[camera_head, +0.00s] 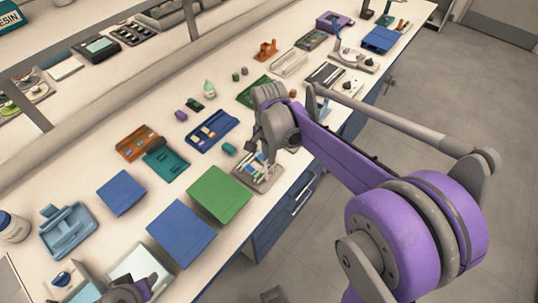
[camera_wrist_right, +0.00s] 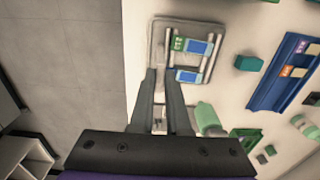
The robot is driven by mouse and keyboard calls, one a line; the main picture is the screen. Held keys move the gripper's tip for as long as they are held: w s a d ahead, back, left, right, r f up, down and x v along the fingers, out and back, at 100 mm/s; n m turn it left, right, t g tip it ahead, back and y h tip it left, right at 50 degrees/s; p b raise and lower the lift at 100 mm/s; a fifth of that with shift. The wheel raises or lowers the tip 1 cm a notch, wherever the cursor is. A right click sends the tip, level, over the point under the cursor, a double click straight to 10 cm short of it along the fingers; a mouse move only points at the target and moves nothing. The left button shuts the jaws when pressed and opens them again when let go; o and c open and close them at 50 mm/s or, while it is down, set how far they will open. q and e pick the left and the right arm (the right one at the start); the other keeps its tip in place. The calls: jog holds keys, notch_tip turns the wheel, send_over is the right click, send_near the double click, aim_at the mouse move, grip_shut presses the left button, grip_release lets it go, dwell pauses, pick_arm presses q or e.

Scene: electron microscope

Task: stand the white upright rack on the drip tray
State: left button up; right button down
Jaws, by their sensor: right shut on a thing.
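My right gripper (camera_head: 268,160) is low over a small grey tray (camera_head: 273,182) near the front edge of the bench. In the right wrist view its two fingers (camera_wrist_right: 161,72) are close together, with a narrow pale part (camera_wrist_right: 160,112) between them. The grey tray (camera_wrist_right: 160,27) shows just beyond the fingertips. A white frame (camera_wrist_right: 210,57) with pale rails, probably the rack, shows over the tray with blue and green pieces in it. I cannot tell whether it rests on the tray. My left gripper (camera_head: 130,291) is only partly in view at the bottom edge.
A green flat block (camera_head: 218,194) and a blue one (camera_head: 180,232) lie left of the tray. A blue holder (camera_head: 212,131) and a teal piece (camera_head: 229,149) lie behind it. The bench edge and open floor (camera_head: 310,240) are in front.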

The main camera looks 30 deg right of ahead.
jog(key=shift+f, duration=0.2)
dwell(0.5)
jog(key=c, duration=0.8)
grip_release()
jog(key=shift+r, duration=0.1)
notch_tip(320, 180, up, 11)
jog(key=shift+f+p, duration=0.15)
jog(key=shift+p, duration=0.2)
